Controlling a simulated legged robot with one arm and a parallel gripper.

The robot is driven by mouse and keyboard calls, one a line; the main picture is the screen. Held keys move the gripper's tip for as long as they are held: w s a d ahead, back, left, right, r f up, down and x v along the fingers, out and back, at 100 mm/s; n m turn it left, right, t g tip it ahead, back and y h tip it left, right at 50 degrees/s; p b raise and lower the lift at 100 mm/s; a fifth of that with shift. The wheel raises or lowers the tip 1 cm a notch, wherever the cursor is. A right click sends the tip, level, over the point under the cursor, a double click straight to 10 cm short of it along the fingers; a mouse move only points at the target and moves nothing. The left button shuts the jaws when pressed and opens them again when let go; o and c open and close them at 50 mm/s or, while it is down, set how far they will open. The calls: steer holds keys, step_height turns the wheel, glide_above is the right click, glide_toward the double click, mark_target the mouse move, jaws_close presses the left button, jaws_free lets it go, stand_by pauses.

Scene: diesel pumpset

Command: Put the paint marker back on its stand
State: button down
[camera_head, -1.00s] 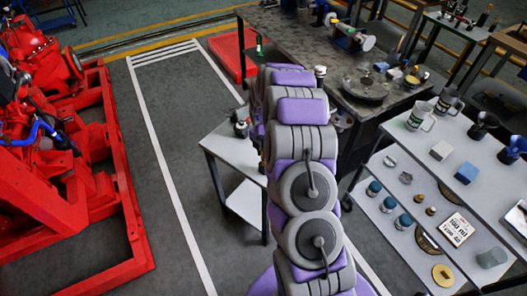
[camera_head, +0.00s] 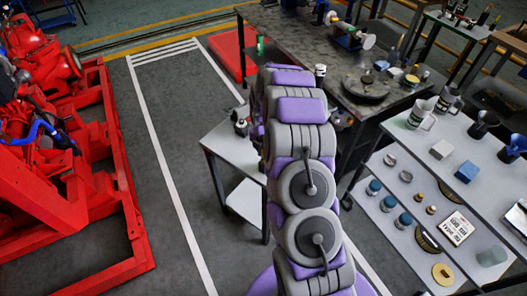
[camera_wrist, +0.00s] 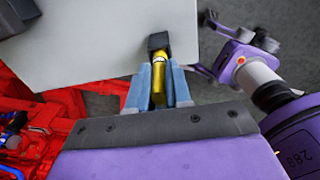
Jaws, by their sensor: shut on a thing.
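The paint marker (camera_wrist: 159,78) is a yellow cylinder between the two blue-grey fingers of my gripper (camera_wrist: 158,84) in the wrist view. The gripper is shut on it. A small black block (camera_wrist: 158,41) is at the marker's far end, over the pale grey tabletop. I cannot tell whether this block is the stand or a cap, or whether it touches the marker. In the head view my arm hides the gripper and the marker.
A small grey table (camera_head: 217,143) stands left of my arm, with small dark items (camera_head: 240,122) on it. A shelved rack (camera_head: 392,127) with mugs, blocks and jars is at right. A dark workbench (camera_head: 290,35) is behind. Red machinery (camera_head: 85,165) is at left. Open floor lies between.

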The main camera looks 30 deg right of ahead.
steer(key=shift+f, duration=0.4)
steer(key=c, duration=1)
jaws_free()
step_height(320, 180, up, 17)
steer(key=shift+w+r+p, duration=0.1)
steer(key=shift+p, duration=0.9)
